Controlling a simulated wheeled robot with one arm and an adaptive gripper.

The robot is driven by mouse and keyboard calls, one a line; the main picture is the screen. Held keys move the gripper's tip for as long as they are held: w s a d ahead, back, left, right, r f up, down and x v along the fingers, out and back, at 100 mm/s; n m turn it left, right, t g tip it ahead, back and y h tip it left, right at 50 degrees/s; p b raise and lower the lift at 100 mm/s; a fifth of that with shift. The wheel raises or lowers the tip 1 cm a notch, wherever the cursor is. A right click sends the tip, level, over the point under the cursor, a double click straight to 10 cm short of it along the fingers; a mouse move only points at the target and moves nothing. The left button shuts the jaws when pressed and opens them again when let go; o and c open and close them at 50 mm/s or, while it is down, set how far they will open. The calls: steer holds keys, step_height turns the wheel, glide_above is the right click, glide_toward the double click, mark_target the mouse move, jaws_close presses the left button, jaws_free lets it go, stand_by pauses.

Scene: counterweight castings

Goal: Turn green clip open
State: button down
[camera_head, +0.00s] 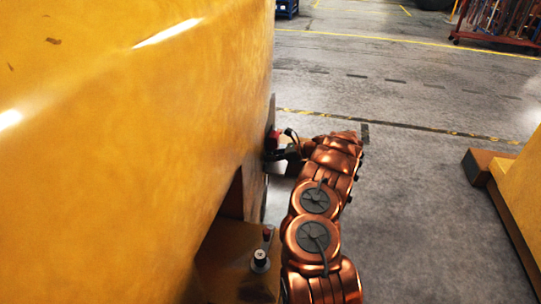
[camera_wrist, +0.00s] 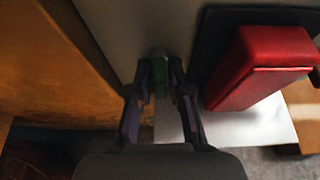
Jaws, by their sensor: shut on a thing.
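The green clip (camera_wrist: 159,77) shows in the wrist view, a small green piece against a grey plate. My gripper (camera_wrist: 160,84) has one dark finger on each side of it and is shut on it. The fingers hide part of the clip, and I cannot tell how far it is turned. In the head view my gripper (camera_head: 280,153) is at the side of the large yellow casting (camera_head: 130,120), and the clip cannot be made out there.
A red block (camera_wrist: 262,66) on a dark backing sits close to the right of my gripper in the wrist view. A yellow-orange surface (camera_wrist: 60,70) stands to the left. In the head view, open grey floor (camera_head: 420,150) lies to the right, with another yellow casting (camera_head: 522,190) at the edge.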

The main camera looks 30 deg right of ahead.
steer(key=shift+f, duration=0.1)
stand_by(0.3)
steer(key=c, duration=1.2)
jaws_free()
steer(key=v, duration=1.2)
